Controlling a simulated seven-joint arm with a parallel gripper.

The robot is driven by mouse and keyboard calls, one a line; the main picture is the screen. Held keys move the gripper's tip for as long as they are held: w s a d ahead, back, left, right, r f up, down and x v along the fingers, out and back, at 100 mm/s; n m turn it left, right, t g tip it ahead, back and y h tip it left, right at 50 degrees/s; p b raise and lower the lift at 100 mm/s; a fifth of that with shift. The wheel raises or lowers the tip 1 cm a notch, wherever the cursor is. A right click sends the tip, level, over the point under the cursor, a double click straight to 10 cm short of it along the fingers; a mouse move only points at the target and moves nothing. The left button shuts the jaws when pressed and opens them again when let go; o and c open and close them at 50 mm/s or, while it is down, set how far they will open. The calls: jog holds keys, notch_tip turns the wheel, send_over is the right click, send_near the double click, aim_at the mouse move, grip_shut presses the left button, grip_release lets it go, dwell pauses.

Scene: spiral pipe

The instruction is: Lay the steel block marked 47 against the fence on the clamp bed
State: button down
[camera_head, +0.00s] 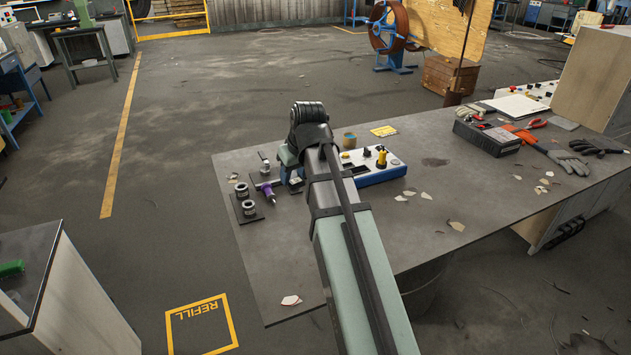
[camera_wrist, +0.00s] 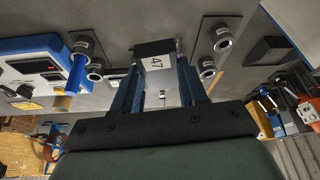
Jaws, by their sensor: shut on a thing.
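The steel block marked 47 (camera_wrist: 155,62) is a pale metal piece with a dark 47 on a white label. In the wrist view it sits between the two blue fingers of my gripper (camera_wrist: 158,80), which is shut on it. The block's far end lies over the grey bench top; I cannot tell whether it touches anything below. A small fixture with a purple handle (camera_head: 267,190) stands left of my arm.
Metal cylinders (camera_head: 250,207) on dark plates stand at the bench's left; similar ones (camera_wrist: 222,40) flank the block. A blue-edged control box (camera_head: 372,170) is right of my arm. Gloves (camera_head: 568,160) and a dark case (camera_head: 487,137) lie farther right. The bench's front left is mostly clear.

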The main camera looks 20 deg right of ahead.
jog(key=d+f+m, duration=0.1)
jog(key=d, duration=0.6)
jog(key=shift+m+h, duration=0.4)
jog(key=shift+m, duration=0.1)
jog(key=shift+w+d+f, duration=0.1)
jog(key=shift+f, duration=2.45)
jog(key=shift+w+d+f, duration=0.1)
jog(key=shift+f, duration=2.4)
jog(key=shift+f, duration=0.1)
jog(key=c, duration=0.6)
grip_release()
jog(key=v, duration=1.2)
jog(key=o, duration=0.6)
jog(key=shift+s, duration=0.1)
